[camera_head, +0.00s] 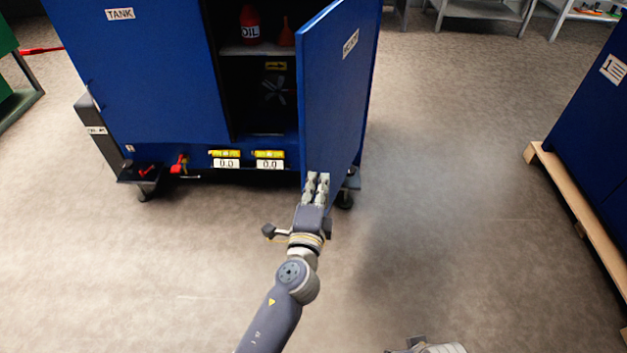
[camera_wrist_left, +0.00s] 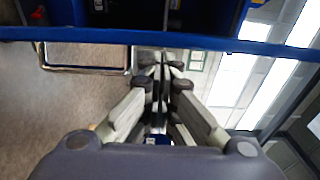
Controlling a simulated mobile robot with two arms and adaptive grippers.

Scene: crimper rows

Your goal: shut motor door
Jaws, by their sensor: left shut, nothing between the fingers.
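The motor door (camera_head: 340,100) is a blue panel with a white label, swung out from the blue cabinet. It stands open, with the inside of the cabinet showing. My left gripper (camera_head: 317,176) is shut and empty at the door's lower front corner; I cannot tell if it touches. In the left wrist view, the closed fingers (camera_wrist_left: 160,58) point toward the door's blue edge (camera_wrist_left: 200,42). A metal bar handle (camera_wrist_left: 85,70) shows at the left there. A grey part of my right arm (camera_head: 430,348) shows at the bottom edge; its fingers are not clear.
The tank door (camera_head: 140,70) is shut on the left. Inside the opening are a red oil bottle (camera_head: 250,22), a shelf (camera_head: 255,49) and a fan (camera_head: 273,91). Another blue cabinet (camera_head: 590,130) stands on a wooden pallet (camera_head: 578,205) at the right. The floor between is clear.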

